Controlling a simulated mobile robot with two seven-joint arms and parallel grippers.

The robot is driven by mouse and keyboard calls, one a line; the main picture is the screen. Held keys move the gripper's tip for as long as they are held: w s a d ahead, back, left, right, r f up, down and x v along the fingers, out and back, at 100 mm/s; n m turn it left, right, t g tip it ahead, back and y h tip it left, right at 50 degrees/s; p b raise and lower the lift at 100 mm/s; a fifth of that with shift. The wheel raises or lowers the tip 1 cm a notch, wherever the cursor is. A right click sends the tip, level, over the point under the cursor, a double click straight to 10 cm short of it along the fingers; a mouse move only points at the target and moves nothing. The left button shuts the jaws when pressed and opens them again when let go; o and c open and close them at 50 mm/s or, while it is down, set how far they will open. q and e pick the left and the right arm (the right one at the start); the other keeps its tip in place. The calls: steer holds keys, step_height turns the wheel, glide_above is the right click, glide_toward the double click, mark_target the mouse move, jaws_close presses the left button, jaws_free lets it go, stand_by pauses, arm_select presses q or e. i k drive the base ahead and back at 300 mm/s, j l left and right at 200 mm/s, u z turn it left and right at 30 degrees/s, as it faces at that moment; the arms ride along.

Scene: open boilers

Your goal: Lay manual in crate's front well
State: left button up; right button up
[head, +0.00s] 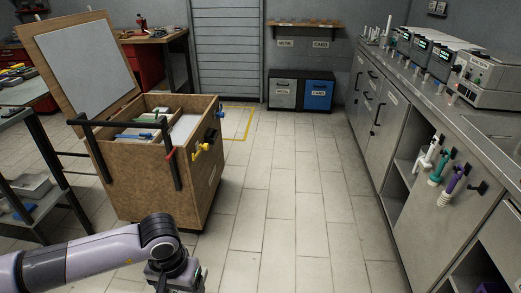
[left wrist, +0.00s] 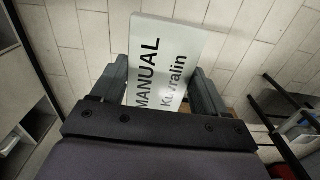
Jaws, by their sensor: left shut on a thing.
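The manual (left wrist: 163,60) is a white slab with "MANUAL" and "Kuvralin" printed on it. In the left wrist view it sits between the two fingers of my left gripper (left wrist: 160,85), which is shut on it. In the head view my left arm comes in along the bottom, and the left gripper (head: 175,280) is cut off by the lower edge; the manual does not show there. The wooden crate (head: 140,190) stands on the floor at the left with its lid (head: 80,62) raised. Several items lie in its divided inside. My right gripper is not in view.
A metal shelf cart (head: 40,195) stands left of the crate. A long counter with cabinets (head: 395,130) and instruments runs along the right. Grey and blue bins (head: 300,90) stand at the back wall. The tiled floor between is clear.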

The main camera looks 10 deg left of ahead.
mark_target(185, 136)
steer(key=i+j+u, duration=0.1)
steer(key=i, duration=0.9)
steer(key=i+u, duration=0.15)
steer(key=i, duration=0.85)
steer(key=i+l+u, duration=0.1)
steer(key=i, duration=0.9)
steer(key=i+l+u, duration=0.15)
steer(key=i+u, duration=0.15)
steer(key=i, duration=0.15)
steer(key=i+l+u, duration=0.3)
steer(key=i, duration=0.15)
steer(key=i+j, duration=0.05)
steer(key=j, duration=0.05)
